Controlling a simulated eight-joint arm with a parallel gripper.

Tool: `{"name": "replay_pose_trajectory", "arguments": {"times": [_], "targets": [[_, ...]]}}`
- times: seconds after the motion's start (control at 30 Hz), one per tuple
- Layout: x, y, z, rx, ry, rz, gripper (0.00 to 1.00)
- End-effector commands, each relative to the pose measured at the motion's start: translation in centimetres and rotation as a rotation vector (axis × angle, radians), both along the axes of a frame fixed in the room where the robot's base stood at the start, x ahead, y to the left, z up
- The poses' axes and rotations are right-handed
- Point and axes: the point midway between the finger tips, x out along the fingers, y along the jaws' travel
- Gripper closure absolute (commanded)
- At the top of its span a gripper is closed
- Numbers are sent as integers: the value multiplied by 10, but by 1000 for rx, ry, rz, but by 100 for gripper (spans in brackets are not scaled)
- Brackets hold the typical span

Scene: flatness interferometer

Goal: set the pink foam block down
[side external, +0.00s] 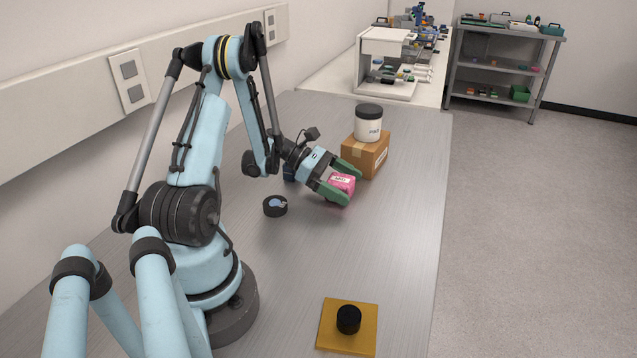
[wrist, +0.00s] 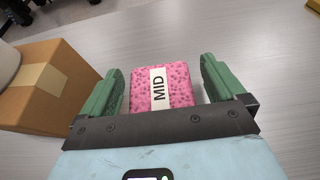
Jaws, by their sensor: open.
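The pink foam block (side external: 342,182), with a white label, is low over the grey table, between the green fingers of my gripper (side external: 344,184). In the wrist view the block (wrist: 178,92) shows its speckled pink top and a label reading MID. My gripper (wrist: 160,80) is open around it there, with a narrow gap between the block and each finger. The block looks level with the tabletop, but its underside is hidden, so contact with the table is not clearly visible.
A cardboard box (side external: 366,156) stands close behind the fingers with a white black-lidded jar (side external: 368,123) on top; the box (wrist: 42,88) is left in the wrist view. A black round piece (side external: 275,206) lies nearer. A yellow mat (side external: 334,341) holds a black knob (side external: 348,319). Table right is clear.

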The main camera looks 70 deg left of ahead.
Motion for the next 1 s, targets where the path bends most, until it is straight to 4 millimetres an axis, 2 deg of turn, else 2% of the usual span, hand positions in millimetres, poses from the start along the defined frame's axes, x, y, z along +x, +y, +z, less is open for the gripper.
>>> {"name": "replay_pose_trajectory", "arguments": {"times": [0.17, 0.3, 0.7, 0.9, 1.0], "targets": [[-8, 9, 5, 0, 0, 4, 3], [-21, 22, 16, -1, -1, 3, 3], [-20, 20, 69, 0, 0, 0, 3], [-19, 19, 80, 3, 0, -2, 3], [-15, 12, 84, 42, -2, -21, 3]]}}
